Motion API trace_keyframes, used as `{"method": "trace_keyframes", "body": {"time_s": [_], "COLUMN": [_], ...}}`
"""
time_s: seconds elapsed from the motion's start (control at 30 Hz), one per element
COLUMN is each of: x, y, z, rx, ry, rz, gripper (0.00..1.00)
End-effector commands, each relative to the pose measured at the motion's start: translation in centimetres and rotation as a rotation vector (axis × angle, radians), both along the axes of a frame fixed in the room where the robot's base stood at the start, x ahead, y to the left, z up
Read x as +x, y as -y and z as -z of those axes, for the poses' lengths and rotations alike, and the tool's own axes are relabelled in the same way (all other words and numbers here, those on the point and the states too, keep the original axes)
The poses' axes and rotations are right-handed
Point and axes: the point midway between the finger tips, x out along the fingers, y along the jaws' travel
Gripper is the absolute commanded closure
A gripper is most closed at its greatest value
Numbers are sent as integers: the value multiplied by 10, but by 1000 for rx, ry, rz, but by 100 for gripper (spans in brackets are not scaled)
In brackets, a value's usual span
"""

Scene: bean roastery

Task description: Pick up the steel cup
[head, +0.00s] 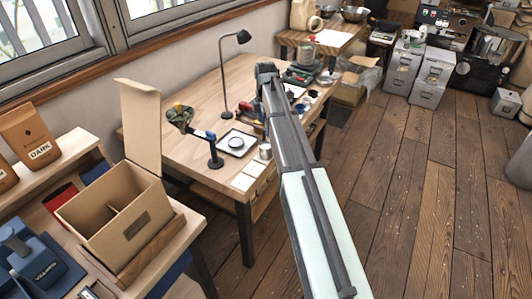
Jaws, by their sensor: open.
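A small steel cup (265,151) stands on the wooden table near its front edge, just left of my arm. It looks upright, but it is small in the head view. Pale square cards lie in front of it, and a dark tray with a round dish is to its left. My arm reaches up across the picture and passes close to the cup's right side. I cannot make out my gripper's fingers; the arm hides that part of the table.
The wooden table (195,85) also holds a black desk lamp (226,90), a black-and-blue stand (214,150) and a square dark tray (237,144). An open cardboard box (100,215) stands on the nearer bench at left. The wooden floor at right is mostly clear.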

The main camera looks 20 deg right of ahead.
Motion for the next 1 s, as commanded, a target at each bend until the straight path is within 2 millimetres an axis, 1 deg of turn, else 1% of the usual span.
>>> {"method": "trace_keyframes", "body": {"time_s": [0.03,0.1,0.2,0.33,0.43,0.67,0.77,1.0], "x": [-2,-2,-2,-1,-1,-1,-2,-4], "y": [0,-1,-1,-1,-1,-1,-1,0], "z": [10,22,39,56,65,72,78,107], "rx": [0,1,1,1,1,1,1,1], "ry": [-2,-3,-2,-1,-1,0,0,-1], "rz": [0,0,1,1,1,1,1,1], "gripper": [14,14,14,14,14,14,14,14]}}
